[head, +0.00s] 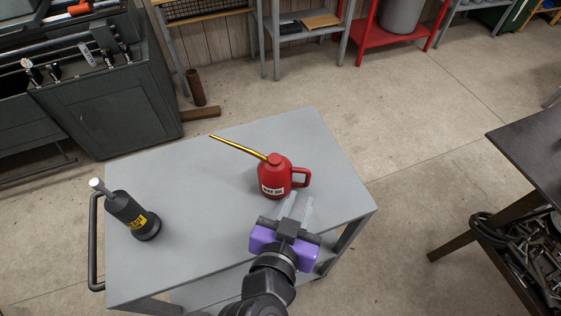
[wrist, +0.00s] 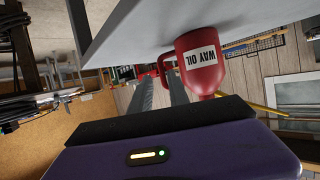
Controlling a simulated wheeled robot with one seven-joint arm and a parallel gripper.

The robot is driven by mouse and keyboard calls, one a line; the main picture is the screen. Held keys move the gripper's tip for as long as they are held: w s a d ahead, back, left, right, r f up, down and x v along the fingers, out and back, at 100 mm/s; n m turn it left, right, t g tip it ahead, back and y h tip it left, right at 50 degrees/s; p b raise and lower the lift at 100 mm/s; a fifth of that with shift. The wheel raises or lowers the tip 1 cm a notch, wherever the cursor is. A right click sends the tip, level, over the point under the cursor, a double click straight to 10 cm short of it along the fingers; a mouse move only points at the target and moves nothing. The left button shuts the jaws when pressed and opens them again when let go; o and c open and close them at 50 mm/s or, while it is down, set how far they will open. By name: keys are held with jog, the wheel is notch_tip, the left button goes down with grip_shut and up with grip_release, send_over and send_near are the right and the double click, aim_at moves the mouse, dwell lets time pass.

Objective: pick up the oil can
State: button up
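The red oil can (head: 275,178) stands upright on the grey cart top (head: 190,180), with a long brass spout pointing to the upper left and its handle to the right. In the wrist view the can (wrist: 200,62) appears upside down, with its "WAY OIL" label facing the camera. My gripper (head: 297,207) is just in front of the can, toward its handle side. Its two fingers (wrist: 161,93) stand apart with a gap between them and nothing in it. The handle shows beyond the fingertips in the wrist view; whether they touch it I cannot tell.
A dark bottle jack (head: 130,215) with a yellow label stands at the left of the cart top. The rest of the top is clear. A dark table (head: 535,145) is at the right, and a dark green machine cabinet (head: 110,115) is at the upper left.

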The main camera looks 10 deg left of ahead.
aim_at(306, 182)
jog(key=x, duration=0.2)
jog(key=p+x, duration=0.1)
jog(key=x, duration=0.1)
jog(key=p+x, duration=0.1)
jog(key=x, duration=0.1)
jog(key=shift+w+a+r, duration=0.1)
jog(key=shift+w+r, duration=0.05)
jog(key=shift+w, duration=0.3)
jog(key=shift+w+f, duration=0.3)
jog(key=shift+w, duration=0.2)
grip_shut()
dwell(0.6)
